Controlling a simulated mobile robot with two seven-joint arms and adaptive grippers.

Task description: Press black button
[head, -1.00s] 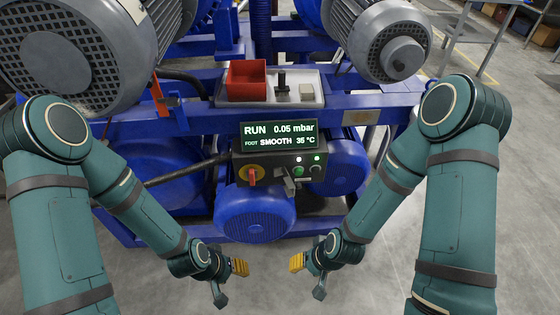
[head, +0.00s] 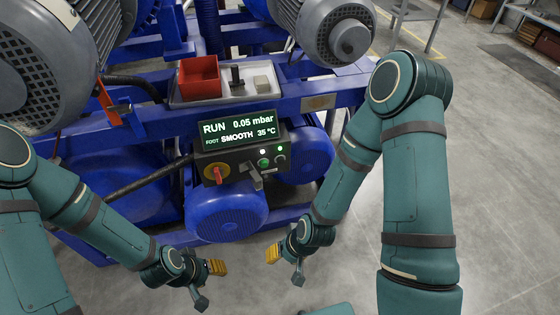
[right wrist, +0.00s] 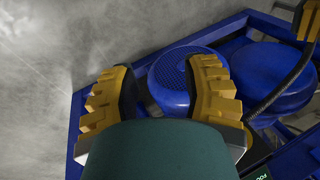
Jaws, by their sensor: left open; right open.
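The control box (head: 235,168) on the blue machine carries a lit display (head: 238,130) reading RUN 0.05 mbar, FOOT SMOOTH 35 °C. A small dark round button (head: 281,157) seems to sit at the box's right, beside a green button (head: 264,162); its colour is hard to tell. My left gripper (head: 217,267) is below the box, empty. My right gripper (head: 272,253) is also below the box, apart from it. In the right wrist view its yellow-padded fingers (right wrist: 163,88) are spread with nothing between them.
A red rotary switch (head: 217,174) on yellow and a grey lever (head: 255,175) share the box face. A red bin (head: 198,77) and a black lever (head: 236,77) stand on the tray above. Blue motor housing (head: 226,212) bulges below. Grey floor (head: 480,190) is open at right.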

